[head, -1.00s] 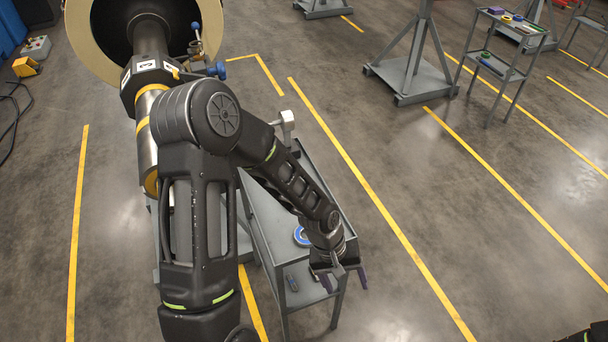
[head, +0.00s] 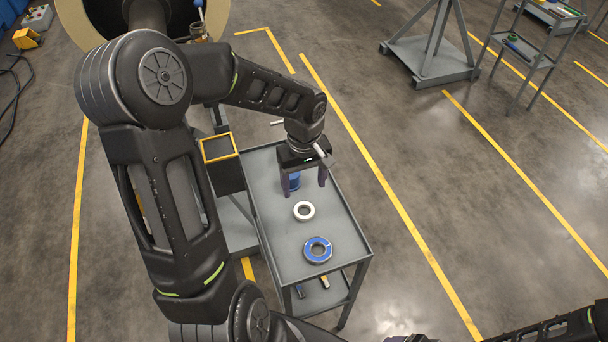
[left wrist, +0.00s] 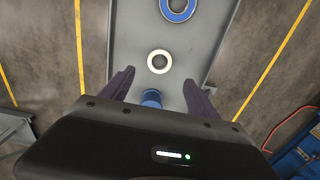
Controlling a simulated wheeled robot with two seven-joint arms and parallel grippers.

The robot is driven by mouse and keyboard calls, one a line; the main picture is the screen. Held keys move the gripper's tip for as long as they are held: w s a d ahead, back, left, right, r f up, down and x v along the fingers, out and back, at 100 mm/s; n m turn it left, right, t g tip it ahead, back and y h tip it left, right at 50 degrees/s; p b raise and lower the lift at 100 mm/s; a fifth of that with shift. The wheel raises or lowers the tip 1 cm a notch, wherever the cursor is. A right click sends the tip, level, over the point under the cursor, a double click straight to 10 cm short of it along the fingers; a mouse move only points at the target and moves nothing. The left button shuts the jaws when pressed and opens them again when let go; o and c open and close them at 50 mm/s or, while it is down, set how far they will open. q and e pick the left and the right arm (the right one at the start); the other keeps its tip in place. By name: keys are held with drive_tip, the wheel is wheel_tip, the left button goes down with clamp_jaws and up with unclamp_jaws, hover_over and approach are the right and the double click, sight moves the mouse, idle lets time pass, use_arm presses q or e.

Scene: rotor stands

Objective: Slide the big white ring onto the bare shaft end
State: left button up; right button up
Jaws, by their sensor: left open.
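A white ring (head: 304,203) lies flat on the grey cart top (head: 345,222). It also shows in the left wrist view (left wrist: 158,53), just beyond the fingertips. My left gripper (head: 303,188) is open above the cart, pointing down, close behind the ring. In the left wrist view its two fingers (left wrist: 159,78) stand wide apart, with nothing gripped. A blue cylinder (head: 294,178) stands below and between the fingers. The bare shaft end cannot be made out; my left arm covers much of the rotor area at the upper left. My right gripper is out of view.
A blue ring (head: 309,257) lies on the cart in front of the white one. A dark box with a yellow rim (head: 223,177) is at the cart's left. The large round rotor housing (head: 88,22) is at upper left. Open floor lies right of the cart.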

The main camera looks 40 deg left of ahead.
sight(304, 213)
use_arm(q)
drive_tip(key=shift+f, duration=0.15)
wheel_tip(304, 213, down, 10)
drive_tip(key=b, duration=0.8)
drive_tip(key=shift+c, duration=0.3)
